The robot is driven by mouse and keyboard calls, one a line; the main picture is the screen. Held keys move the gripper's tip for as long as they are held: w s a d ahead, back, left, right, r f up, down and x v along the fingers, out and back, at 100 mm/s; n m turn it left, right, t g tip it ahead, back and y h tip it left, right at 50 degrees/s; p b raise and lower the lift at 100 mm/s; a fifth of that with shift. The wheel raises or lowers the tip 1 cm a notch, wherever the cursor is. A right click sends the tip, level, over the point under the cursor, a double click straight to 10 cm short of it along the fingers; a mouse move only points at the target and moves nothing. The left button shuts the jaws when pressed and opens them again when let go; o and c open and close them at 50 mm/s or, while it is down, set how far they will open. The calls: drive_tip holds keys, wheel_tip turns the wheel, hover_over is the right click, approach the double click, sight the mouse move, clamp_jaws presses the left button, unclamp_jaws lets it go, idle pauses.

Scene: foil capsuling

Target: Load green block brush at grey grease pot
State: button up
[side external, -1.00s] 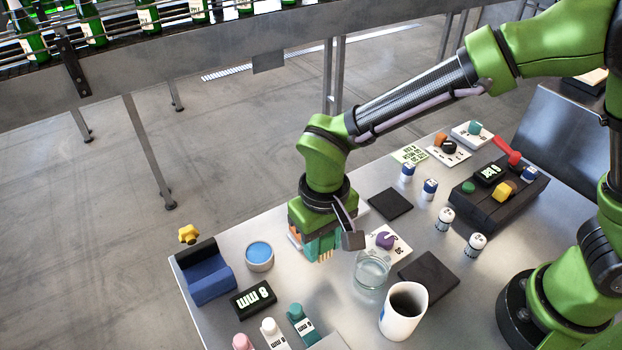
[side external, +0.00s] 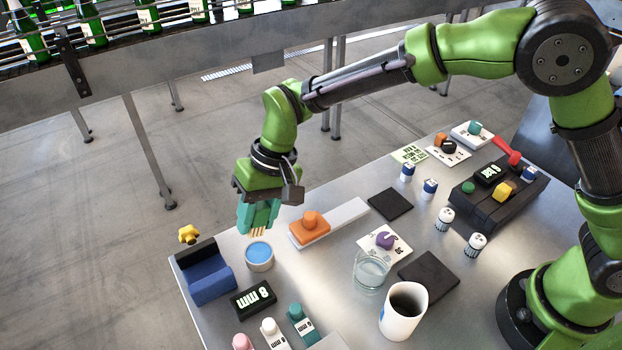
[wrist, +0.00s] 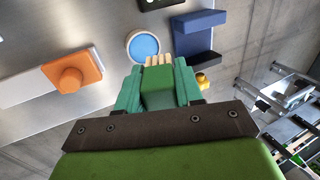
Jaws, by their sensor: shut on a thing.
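My gripper (side external: 259,216) has teal fingers shut on the green block brush (wrist: 158,88). The brush's pale bristles (side external: 257,232) point down, and they also show past the fingertips in the wrist view. A round grey pot (side external: 260,262) with a blue surface inside stands on the table below the brush in the side view. In the wrist view the pot (wrist: 143,46) lies just beyond and left of the bristles. The bristles look apart from the pot, but their exact height over it is hard to tell.
A blue stepped holder (side external: 209,284) and yellow knob (side external: 188,234) are left. A black 8 mm display (side external: 253,299), glass beaker (side external: 371,270) and white mug (side external: 403,312) stand nearer the camera.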

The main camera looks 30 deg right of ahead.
sight(258, 254)
drive_tip(key=shift+f, duration=2.65)
drive_tip(key=shift+f, duration=0.6)
drive_tip(key=shift+r, duration=0.15)
drive_tip(key=shift+r, duration=3.45)
